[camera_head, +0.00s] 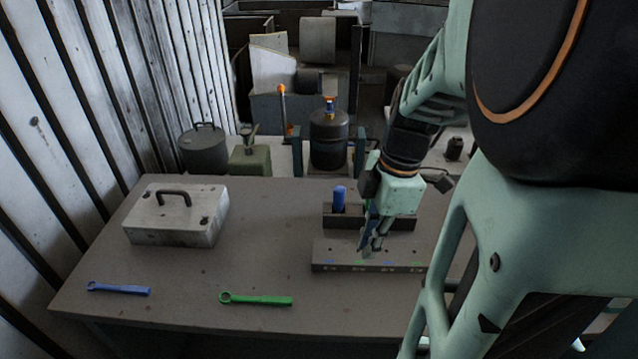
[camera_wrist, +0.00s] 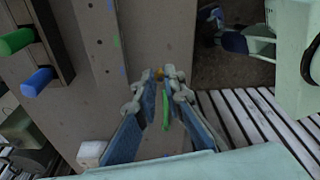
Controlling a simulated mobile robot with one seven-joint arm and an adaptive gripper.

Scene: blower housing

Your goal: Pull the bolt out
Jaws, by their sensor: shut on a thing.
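My gripper (camera_head: 370,249) points down over the front block (camera_head: 330,254) on the table. The block shows in the wrist view as a long strip (camera_wrist: 99,35) with blue and green marks, left of the fingertips. In the head view the bolt cannot be made out.
Behind the block stands a dark rack (camera_head: 398,217) with a blue handle (camera_head: 340,197); the wrist view also shows a green handle (camera_wrist: 15,41). A grey lidded box (camera_head: 165,227), a blue wrench (camera_head: 119,289) and a green wrench (camera_head: 256,299) lie left. The table between is clear.

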